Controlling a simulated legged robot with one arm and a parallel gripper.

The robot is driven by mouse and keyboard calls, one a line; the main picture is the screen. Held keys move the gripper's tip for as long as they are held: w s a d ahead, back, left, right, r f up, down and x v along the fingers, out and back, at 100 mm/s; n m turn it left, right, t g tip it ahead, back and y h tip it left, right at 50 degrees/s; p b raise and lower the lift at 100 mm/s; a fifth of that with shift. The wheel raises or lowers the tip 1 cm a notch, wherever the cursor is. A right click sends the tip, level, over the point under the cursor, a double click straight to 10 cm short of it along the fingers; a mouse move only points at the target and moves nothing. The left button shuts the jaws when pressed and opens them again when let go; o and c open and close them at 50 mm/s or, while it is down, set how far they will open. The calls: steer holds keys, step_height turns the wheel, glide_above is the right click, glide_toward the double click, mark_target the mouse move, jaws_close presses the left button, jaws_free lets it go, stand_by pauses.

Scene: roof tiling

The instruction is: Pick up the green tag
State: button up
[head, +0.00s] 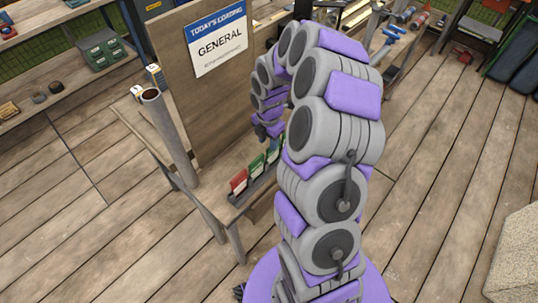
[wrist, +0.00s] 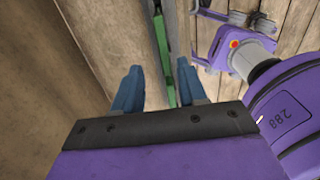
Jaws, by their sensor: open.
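Green tags stand upright in a narrow dark holder (head: 252,192) on a small wooden stand in the head view. One green tag (head: 256,165) is beside a red tag (head: 238,181); another green one (head: 273,151) is farther along, partly behind my arm. My gripper (head: 265,132) hangs just above the far end of the row. In the wrist view its blue fingers (wrist: 160,68) are apart, with a thin green edge (wrist: 165,60) showing between and beyond them. I cannot tell which green tag that is, or whether a finger touches it.
A wooden board with a "GENERAL" sign (head: 219,45) rises behind the holder. A grey post-like cylinder (head: 165,125) stands to its left. Shelves with a green box (head: 103,50) are at the upper left. A pale block (head: 517,262) sits at the lower right. The plank floor between is open.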

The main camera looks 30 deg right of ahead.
steer(key=d+f+b, duration=0.1)
steer(key=f, duration=0.1)
steer(key=d+f, duration=0.2)
steer(key=shift+d+f+b, duration=0.15)
steer(key=shift+f+b, duration=0.2)
steer(key=shift+f, duration=0.35)
steer(key=shift+a+r, duration=0.15)
steer(key=shift+a, duration=0.9)
steer(key=c, duration=0.3)
steer(key=shift+d, duration=0.85)
jaws_close()
steer(key=shift+a, duration=0.6)
step_height(320, 180, up, 18)
steer(key=p, duration=0.4)
steer(key=shift+d, duration=0.2)
